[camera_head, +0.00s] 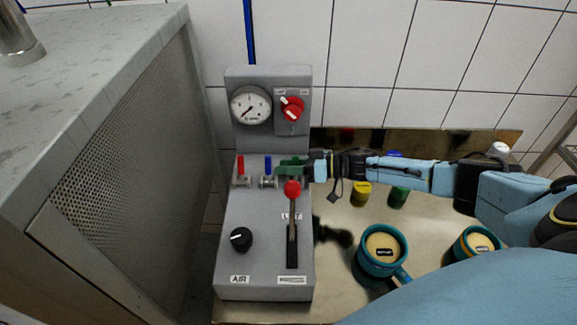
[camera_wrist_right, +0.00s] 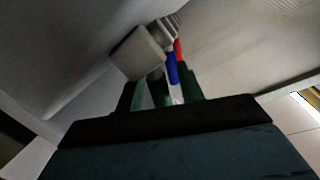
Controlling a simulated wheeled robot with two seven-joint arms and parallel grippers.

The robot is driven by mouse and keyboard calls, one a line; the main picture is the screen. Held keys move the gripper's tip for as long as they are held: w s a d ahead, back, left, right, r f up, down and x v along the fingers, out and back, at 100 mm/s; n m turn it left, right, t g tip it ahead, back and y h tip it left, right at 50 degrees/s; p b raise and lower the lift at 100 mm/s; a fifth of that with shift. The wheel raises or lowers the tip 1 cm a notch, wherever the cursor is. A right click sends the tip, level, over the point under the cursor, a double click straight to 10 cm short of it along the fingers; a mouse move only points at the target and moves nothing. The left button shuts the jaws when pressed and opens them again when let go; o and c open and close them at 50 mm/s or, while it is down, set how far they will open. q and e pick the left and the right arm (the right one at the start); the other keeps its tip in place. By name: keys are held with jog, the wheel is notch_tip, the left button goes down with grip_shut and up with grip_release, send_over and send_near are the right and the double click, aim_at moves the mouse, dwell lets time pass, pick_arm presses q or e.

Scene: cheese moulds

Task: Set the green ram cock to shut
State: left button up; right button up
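The grey control box (camera_head: 262,275) stands left of centre with a row of small cocks. The red-handled cock (camera_head: 240,166) and blue-handled cock (camera_head: 268,166) stand with handles upright. My right gripper (camera_head: 292,168) reaches in from the right, at the green ram cock's place at the row's right end. Its dark green fingers cover that cock, so the handle's angle cannot be told. In the right wrist view, the fingers (camera_wrist_right: 163,95) stand apart, with the blue handle (camera_wrist_right: 172,68) and red handle (camera_wrist_right: 178,50) beyond. I cannot tell whether they touch the green handle. My left gripper is out of view.
A lever with a red ball (camera_head: 292,188) stands just below my right gripper. A black knob (camera_head: 241,239), a pressure gauge (camera_head: 251,106) and a red selector (camera_head: 292,109) are on the box. Blue-rimmed moulds (camera_head: 382,250) stand at right. A perforated grey cabinet (camera_head: 130,150) flanks the left.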

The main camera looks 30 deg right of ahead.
jog(key=b+v, duration=0.1)
jog(key=v, duration=1.2)
jog(key=shift+s, duration=0.2)
jog(key=shift+d, duration=0.1)
